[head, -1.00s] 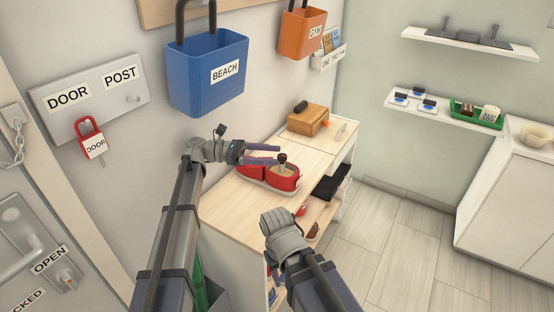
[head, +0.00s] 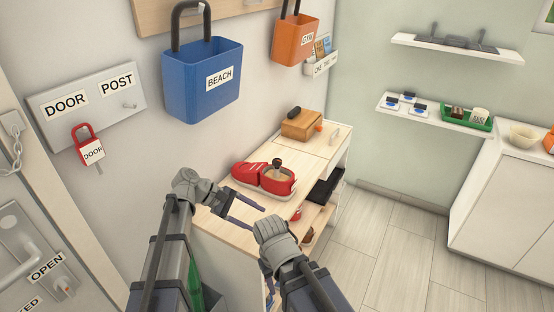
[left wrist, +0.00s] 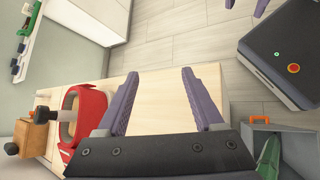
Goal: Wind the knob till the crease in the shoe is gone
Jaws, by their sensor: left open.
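A red shoe (head: 247,170) sits on the light wood cabinet top, with a dark-topped knob (head: 277,162) standing up from its opening. The shoe (left wrist: 90,118) and the knob (left wrist: 43,115) also show at the left in the left wrist view. Any crease is too small to make out. My left gripper (head: 259,219) is open and empty, nearer to me than the shoe and apart from it.
A wooden box (head: 302,124) stands behind the shoe on the cabinet top (head: 222,190). A blue BEACH bin (head: 203,90) and an orange GYM bin (head: 297,42) hang above. Bare cabinet top lies in front of the shoe. The floor at right is clear.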

